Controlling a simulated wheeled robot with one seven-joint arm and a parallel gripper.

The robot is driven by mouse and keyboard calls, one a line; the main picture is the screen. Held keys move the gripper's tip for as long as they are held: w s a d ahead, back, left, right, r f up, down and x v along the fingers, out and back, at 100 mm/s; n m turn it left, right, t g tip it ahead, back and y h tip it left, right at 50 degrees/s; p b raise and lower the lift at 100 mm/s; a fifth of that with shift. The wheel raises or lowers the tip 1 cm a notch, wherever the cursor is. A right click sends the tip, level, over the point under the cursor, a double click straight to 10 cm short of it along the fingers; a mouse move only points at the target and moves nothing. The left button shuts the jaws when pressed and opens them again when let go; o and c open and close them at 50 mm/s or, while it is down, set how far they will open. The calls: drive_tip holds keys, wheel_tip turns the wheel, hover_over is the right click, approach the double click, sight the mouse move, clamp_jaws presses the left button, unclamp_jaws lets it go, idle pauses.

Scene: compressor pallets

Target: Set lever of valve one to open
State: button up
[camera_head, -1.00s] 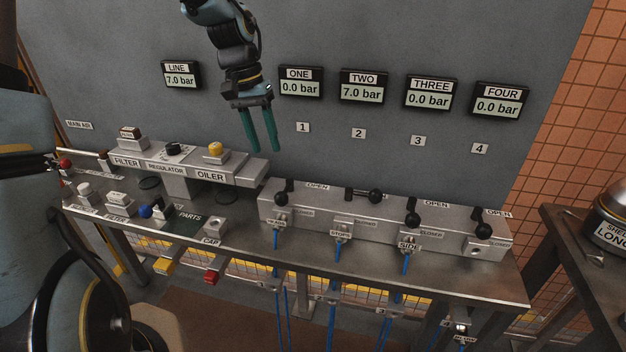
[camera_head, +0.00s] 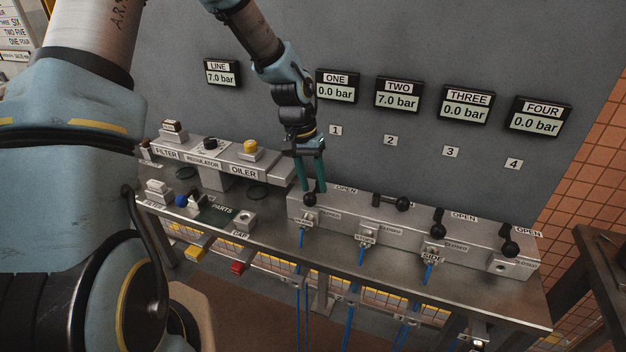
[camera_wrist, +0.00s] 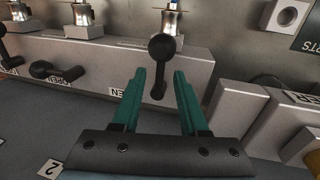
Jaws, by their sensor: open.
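The lever of valve one (camera_head: 310,200) is a black ball-ended handle at the left end of the grey valve block (camera_head: 345,218). Its ball points down toward the front, at the closed side, and the gauge marked ONE (camera_head: 337,86) reads 0.0 bar. My gripper (camera_head: 313,188) has green fingers and is open just above this lever. In the wrist view, the lever (camera_wrist: 160,65) stands between the two spread fingertips of my gripper (camera_wrist: 160,78), with no clear contact. The fingers partly hide the lever's upper part in the head view.
The lever of valve two (camera_head: 392,202) lies sideways, and its gauge (camera_head: 398,95) reads 7.0 bar. Levers three (camera_head: 438,228) and four (camera_head: 510,247) point down. The oiler (camera_head: 255,168) stands close left of the valve block. Blue hoses hang in front.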

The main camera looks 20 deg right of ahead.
clamp_jaws()
idle(0.3)
idle(1.1)
